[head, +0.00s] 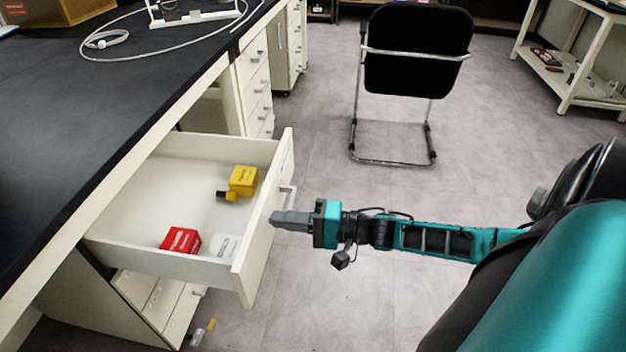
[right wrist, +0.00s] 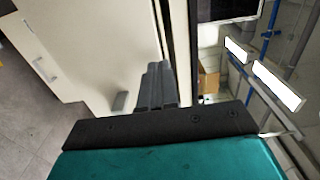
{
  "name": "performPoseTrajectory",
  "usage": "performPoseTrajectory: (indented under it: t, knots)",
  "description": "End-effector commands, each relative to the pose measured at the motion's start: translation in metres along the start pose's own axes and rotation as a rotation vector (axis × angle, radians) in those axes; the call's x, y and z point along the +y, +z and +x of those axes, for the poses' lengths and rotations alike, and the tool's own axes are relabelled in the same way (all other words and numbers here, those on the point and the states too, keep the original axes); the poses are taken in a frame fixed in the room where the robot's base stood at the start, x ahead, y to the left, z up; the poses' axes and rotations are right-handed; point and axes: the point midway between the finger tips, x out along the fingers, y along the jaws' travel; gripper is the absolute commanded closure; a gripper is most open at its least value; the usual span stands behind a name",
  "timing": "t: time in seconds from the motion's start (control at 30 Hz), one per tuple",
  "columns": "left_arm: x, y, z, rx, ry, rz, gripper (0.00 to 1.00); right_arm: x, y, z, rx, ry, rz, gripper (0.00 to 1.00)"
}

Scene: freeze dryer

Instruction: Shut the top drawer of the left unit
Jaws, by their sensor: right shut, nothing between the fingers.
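The top drawer (head: 150,255) of the white unit under the black bench is pulled far out. Its front panel (head: 262,235) faces right and has a metal handle (head: 284,203). My right gripper (head: 274,218) is shut and empty, with its tips at the outer face of the drawer front, beside the handle. I cannot tell whether they touch. In the right wrist view the shut fingers (right wrist: 156,85) point at a pale panel, with a grey handle (right wrist: 119,102) to their left. My left gripper is not in view.
Lower drawers (head: 160,300) sit below. The black bench top (head: 70,130) is at left. A black chair (head: 416,50) stands farther back. The floor right of the drawer is clear.

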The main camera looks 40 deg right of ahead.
Motion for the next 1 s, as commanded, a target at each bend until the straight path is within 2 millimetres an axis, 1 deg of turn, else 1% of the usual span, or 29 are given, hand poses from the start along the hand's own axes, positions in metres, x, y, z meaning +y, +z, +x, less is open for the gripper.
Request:
performPoseTrajectory:
  t: [0.03, 0.2, 0.63, 0.77, 0.87, 1.0]
  knots:
    - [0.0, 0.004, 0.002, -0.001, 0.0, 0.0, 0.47, 0.001, 0.0, 0.008, 0.001, -0.004, -0.001, 1.0]
    - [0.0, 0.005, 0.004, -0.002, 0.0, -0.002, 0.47, 0.001, 0.0, 0.021, 0.001, 0.0, -0.001, 1.0]
    - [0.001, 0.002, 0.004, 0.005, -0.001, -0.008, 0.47, 0.0, 0.0, 0.023, 0.0, 0.001, 0.0, 1.0]
    - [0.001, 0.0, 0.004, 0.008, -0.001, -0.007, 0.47, -0.001, 0.0, 0.029, 0.0, -0.002, -0.001, 1.0]
    - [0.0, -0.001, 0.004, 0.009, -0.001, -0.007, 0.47, -0.001, -0.001, 0.039, 0.001, -0.003, -0.001, 1.0]
    - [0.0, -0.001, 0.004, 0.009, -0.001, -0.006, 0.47, -0.002, -0.001, 0.063, 0.001, -0.004, -0.002, 1.0]
